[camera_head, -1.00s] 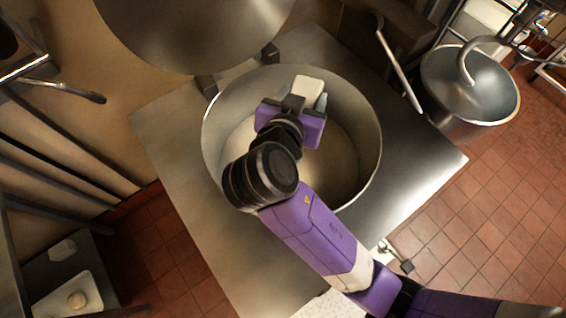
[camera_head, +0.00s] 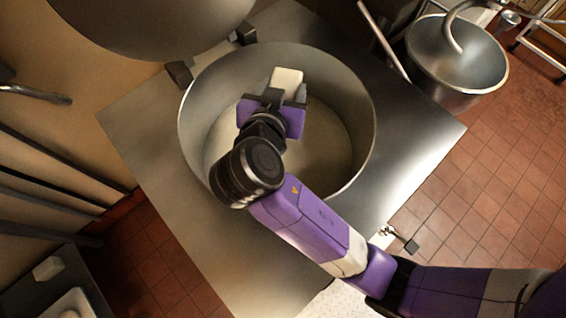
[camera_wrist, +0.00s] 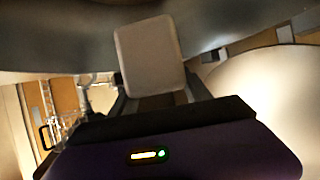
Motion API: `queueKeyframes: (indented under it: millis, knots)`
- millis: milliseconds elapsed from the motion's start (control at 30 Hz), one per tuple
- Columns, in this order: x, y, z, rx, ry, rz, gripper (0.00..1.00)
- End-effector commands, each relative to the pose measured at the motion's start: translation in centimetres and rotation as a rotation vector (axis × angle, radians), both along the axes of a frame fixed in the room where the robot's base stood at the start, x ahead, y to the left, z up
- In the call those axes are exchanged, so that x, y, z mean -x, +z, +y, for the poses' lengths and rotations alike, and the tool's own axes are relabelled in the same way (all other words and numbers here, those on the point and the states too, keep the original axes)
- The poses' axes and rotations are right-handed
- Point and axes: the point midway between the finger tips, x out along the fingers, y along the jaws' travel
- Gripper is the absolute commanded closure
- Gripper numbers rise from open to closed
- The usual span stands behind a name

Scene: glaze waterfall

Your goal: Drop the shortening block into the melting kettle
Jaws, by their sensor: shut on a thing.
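The shortening block is a cream-white block (camera_head: 287,80) held at the tip of my gripper (camera_head: 278,97). In the head view it is over the round opening of the metal melting kettle (camera_head: 354,165), toward the far wall. My gripper is shut on it. The wrist view shows the block (camera_wrist: 150,57) large between the dark fingers (camera_wrist: 157,100). The kettle is wide and open, with a pale layer at its bottom. My arm hides part of its near wall. How far the block is above the bottom is hard to tell.
The kettle stands in a steel table (camera_head: 140,120). A raised round lid (camera_head: 150,25) is behind it at upper left. A metal mixing bowl (camera_head: 455,65) with a hook stands at right. A dark counter with another pale block (camera_head: 47,268) is at lower left.

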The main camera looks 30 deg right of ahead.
Motion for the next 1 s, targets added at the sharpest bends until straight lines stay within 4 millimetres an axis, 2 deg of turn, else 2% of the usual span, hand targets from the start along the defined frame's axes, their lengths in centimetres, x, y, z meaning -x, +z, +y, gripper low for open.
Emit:
queueKeyframes:
  millis: [133, 167, 267, 667, 1000]
  knots:
    - [0.0, 0.2, 0.0, 0.0, 0.0, -0.002, 1.0]
    - [0.0, 0.2, 0.0, 0.001, 0.0, -0.002, 0.4]
    - [0.0, 0.2, 0.0, 0.001, 0.0, -0.002, 0.2]
    - [0.3, 0.2, 0.4, 0.0, 0.001, 0.0, 0.18]
    - [3.7, 2.5, 3.6, -0.001, 0.005, -0.002, 0.18]
